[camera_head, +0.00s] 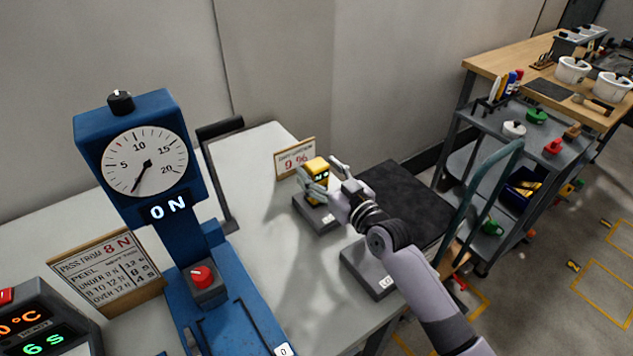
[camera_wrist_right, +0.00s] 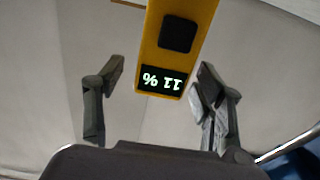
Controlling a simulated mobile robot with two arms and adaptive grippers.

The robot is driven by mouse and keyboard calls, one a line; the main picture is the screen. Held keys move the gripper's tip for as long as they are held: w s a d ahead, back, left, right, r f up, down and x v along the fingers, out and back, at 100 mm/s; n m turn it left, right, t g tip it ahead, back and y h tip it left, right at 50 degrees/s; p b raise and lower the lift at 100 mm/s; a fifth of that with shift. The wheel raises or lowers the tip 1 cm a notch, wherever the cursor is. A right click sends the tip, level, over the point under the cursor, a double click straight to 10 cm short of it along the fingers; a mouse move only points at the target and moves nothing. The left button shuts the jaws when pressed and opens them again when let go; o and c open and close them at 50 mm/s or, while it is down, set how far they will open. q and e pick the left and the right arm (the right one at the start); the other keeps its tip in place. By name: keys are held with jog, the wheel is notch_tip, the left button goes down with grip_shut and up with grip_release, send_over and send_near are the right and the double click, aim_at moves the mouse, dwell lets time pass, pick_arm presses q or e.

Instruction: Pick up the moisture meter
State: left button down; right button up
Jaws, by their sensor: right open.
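The yellow moisture meter (camera_head: 316,168) stands upright on a small grey stand (camera_head: 318,216) on the light table. In the right wrist view the meter (camera_wrist_right: 172,48) shows a dark square and a lit display reading 11 %, upside down. My right gripper (camera_head: 320,174) is open, with one finger on each side of the meter. In the wrist view the right-hand finger is close to the meter's edge, and a wider gap shows on the left. I cannot tell whether that finger touches it. My left gripper is not in view.
A blue tester with a dial (camera_head: 146,162) stands left of the meter. A small sign (camera_head: 295,158) is just behind the meter. A black pad (camera_head: 402,198) and another grey block (camera_head: 372,266) lie to the right. A grey cart (camera_head: 480,150) stands beyond.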

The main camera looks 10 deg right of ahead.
jog(key=shift+x, duration=0.8)
jog(key=shift+c, duration=0.3)
grip_shut()
jog(key=shift+r, duration=0.15)
